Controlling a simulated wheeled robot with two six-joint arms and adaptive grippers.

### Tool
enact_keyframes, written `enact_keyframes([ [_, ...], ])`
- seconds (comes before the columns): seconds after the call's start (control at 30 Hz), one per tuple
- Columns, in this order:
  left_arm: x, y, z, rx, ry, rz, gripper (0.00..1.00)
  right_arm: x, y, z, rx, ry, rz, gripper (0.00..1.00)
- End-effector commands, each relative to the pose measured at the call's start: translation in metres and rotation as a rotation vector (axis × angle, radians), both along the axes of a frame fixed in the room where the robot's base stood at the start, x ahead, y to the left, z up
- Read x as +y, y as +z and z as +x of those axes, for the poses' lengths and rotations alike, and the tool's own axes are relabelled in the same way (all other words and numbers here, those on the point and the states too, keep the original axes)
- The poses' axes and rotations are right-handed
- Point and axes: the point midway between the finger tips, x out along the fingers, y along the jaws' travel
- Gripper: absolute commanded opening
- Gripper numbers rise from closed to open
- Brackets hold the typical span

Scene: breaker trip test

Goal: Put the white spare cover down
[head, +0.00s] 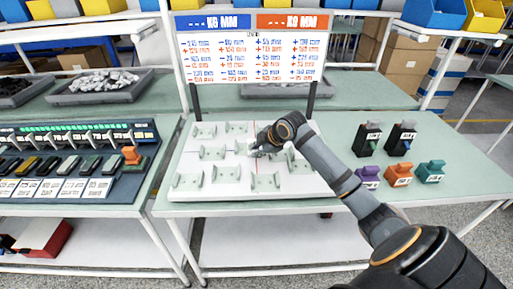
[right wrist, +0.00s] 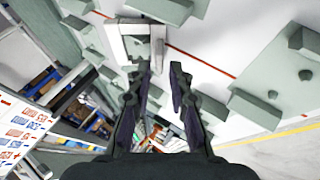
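My right gripper (head: 254,150) is low over the white board (head: 205,191) on the middle table, among its grey-green holders. In the right wrist view, its two dark fingers (right wrist: 161,68) are apart, with a narrow gap between the tips. In the head view, the gripper largely hides that spot. My left gripper is in neither view.
Several grey-green holders (head: 265,181) stand on the board. A sign (head: 252,60) rises behind it. At right are two black devices (head: 367,139) and purple, orange (head: 398,175) and teal blocks. A dark rack (head: 70,165) fills the left table. The table's front right is clear.

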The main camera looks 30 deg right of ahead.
Motion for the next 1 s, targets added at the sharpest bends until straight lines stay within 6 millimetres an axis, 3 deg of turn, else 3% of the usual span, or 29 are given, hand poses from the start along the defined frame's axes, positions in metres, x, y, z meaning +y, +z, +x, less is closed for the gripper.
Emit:
enact_keyframes([
  [0.13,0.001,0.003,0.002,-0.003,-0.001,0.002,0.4,0.002,-0.013,0.012,-0.002,-0.001,0.002,0.2],
  [0.37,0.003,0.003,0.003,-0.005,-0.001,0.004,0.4,0.002,-0.016,0.013,-0.002,0.0,-0.001,0.2],
  [0.53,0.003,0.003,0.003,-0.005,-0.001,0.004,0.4,0.002,-0.016,0.013,-0.002,0.0,-0.001,0.0],
  [1.0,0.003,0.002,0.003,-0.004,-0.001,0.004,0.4,0.001,-0.013,0.013,-0.002,0.0,-0.001,0.0],
])
